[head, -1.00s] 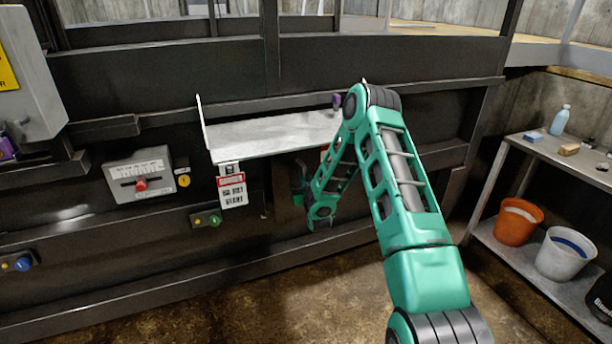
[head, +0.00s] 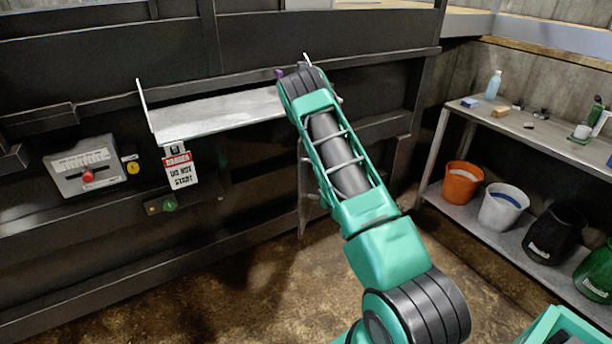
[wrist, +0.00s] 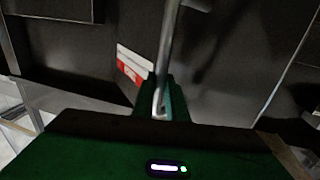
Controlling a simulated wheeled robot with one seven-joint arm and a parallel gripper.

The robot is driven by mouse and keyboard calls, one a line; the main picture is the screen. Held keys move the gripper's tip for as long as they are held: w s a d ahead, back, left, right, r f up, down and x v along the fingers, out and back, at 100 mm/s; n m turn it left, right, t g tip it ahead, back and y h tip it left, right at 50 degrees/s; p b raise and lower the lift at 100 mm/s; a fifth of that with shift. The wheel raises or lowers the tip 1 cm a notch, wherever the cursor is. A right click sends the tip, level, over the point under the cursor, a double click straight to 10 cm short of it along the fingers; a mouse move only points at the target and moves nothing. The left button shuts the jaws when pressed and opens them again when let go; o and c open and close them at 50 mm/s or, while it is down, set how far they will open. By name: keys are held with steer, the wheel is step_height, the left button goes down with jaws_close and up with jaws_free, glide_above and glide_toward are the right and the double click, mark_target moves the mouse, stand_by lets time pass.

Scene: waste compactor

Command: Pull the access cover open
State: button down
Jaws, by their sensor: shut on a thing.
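In the wrist view my gripper (wrist: 160,112) is shut on a thin metal handle bar (wrist: 168,50). A dark panel with a red and white label (wrist: 133,65) lies behind the bar; it looks like the access cover (wrist: 215,75). In the head view a dark panel edge (head: 304,190) stands out from the machine wall below the shelf, beside my arm, and appears to be the cover swung outward. My forearm hides the gripper and most of the cover there, so how far it is open is hard to tell.
A grey shelf (head: 215,115) juts from the machine, with a danger tag (head: 181,170) hanging below. A lever box (head: 84,168) is at left. A side bench (head: 530,125) with an orange bucket (head: 463,184) and a white bucket (head: 502,206) stands right. The front floor is clear.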

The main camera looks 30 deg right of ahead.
steer(key=shift+s+d, duration=0.75)
steer(key=shift+d, duration=0.2)
steer(key=c, duration=1.8)
jaws_free()
steer(key=shift+o, duration=0.2)
